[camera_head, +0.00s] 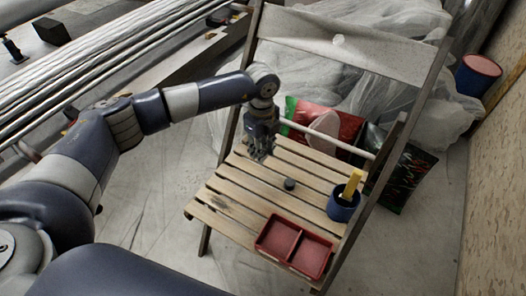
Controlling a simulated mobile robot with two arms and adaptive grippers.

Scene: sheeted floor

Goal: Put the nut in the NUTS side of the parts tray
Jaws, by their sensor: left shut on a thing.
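My left gripper (261,153) points down above the back left of the wooden chair seat. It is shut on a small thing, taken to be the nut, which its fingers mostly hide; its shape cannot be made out. The red parts tray (296,246) lies at the front right of the seat, with two compartments and a divider between them. No NUTS label can be read at this size, and both compartments look empty. The gripper is behind and left of the tray, well apart from it. My right gripper is not in view.
A short dark round piece (290,184) sits on the slatted seat (240,191) between gripper and tray. A blue cup (341,209) with a yellow item stands at the right edge. The chair's backrest (345,45) rises behind; red and dark bags lie beyond.

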